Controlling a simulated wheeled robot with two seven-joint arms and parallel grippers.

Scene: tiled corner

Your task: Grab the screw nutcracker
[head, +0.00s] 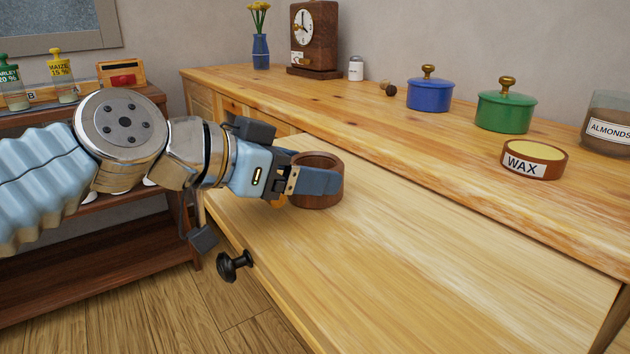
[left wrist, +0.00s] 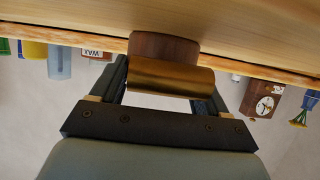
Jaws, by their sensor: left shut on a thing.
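A round, dark brown wooden piece with a hollow top (head: 322,160), which I take to be the screw nutcracker, stands on the pale pulled-out board. My left gripper (head: 312,183) reaches it from the left and is shut on it, one finger crossing its front side. In the left wrist view, the brown wooden body (left wrist: 165,47) and a brass-brown rounded part (left wrist: 170,77) sit between the two fingers (left wrist: 165,70). The inside of the piece and its far side are mostly hidden. My right gripper is not in view.
The pale board (head: 450,250) is otherwise bare, with a black knob (head: 234,265) at its front. On the wooden counter behind stand a WAX tin (head: 534,160), a green pot (head: 505,110), a blue pot (head: 430,93), a small brown object (head: 388,89) and a clock (head: 315,38).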

